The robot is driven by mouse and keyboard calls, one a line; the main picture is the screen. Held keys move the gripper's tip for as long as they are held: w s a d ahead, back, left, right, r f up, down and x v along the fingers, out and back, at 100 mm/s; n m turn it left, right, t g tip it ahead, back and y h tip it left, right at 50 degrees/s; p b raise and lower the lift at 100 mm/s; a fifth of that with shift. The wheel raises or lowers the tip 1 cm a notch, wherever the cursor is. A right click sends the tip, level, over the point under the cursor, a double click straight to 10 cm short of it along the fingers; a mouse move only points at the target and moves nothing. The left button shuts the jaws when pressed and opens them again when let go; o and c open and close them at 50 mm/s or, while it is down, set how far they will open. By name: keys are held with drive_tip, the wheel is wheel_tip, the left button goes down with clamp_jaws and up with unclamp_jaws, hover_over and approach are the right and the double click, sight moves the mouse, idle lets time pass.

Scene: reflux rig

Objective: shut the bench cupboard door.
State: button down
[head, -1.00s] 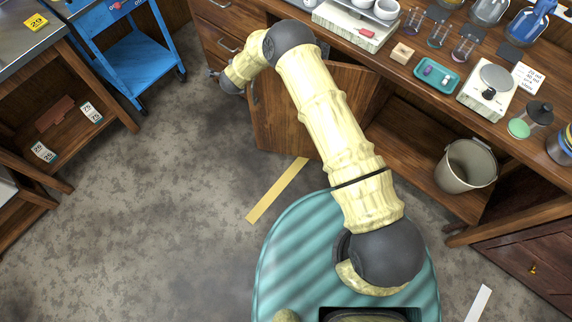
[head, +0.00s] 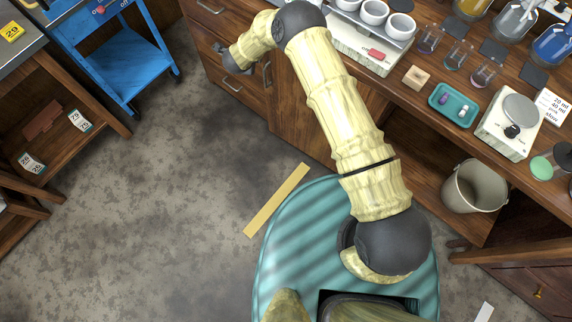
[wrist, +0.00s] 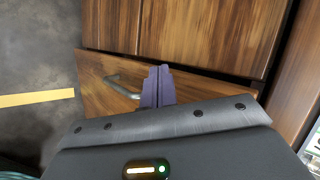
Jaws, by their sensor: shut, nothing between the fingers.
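The bench cupboard door (head: 298,108) is a brown wooden panel under the bench top, partly hidden behind my arm in the head view. It stands almost in line with the drawer fronts. In the wrist view the door (wrist: 95,90) has its free edge slightly apart from the neighbouring fronts, so it looks a little ajar. Its metal handle (head: 267,74) is near the free edge and shows in the wrist view (wrist: 122,88). My gripper (head: 217,47) is shut and empty, in front of the drawers left of the door. In the wrist view its fingertips (wrist: 158,70) overlap the door's edge; contact is unclear.
A drawer stack (head: 232,88) adjoins the door's free edge. A grey bucket (head: 475,186) stands in the open bay at right. Glassware and a teal tray (head: 454,105) sit on the bench above. A blue trolley (head: 130,65) stands left.

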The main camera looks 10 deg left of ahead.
drive_tip(key=shift+s+a, duration=0.1)
idle(0.4)
drive_tip(key=shift+s+a+r, duration=3.05)
drive_tip(key=shift+s+r, duration=0.3)
drive_tip(key=shift+s, duration=1.55)
drive_tip(key=w+d+r+n+y+p, duration=0.2)
drive_tip(key=d+r+n+y+p, duration=0.15)
drive_tip(key=d+r+n, duration=1.1)
drive_tip(key=s+d+r+n+g+h+p, duration=0.1)
drive_tip(key=s+d+r, duration=0.4)
drive_tip(key=s+d, duration=0.7)
drive_tip(key=s+d+r+n+g+h+p, duration=0.2)
drive_tip(key=s+d+r+g, duration=0.3)
drive_tip(key=s+d, duration=0.7)
drive_tip(key=d+r+n, duration=0.1)
drive_tip(key=d, duration=0.2)
drive_tip(key=shift+r+g+p, duration=0.2)
drive_tip(key=shift+g+p, duration=0.1)
drive_tip(key=shift+g, duration=0.1)
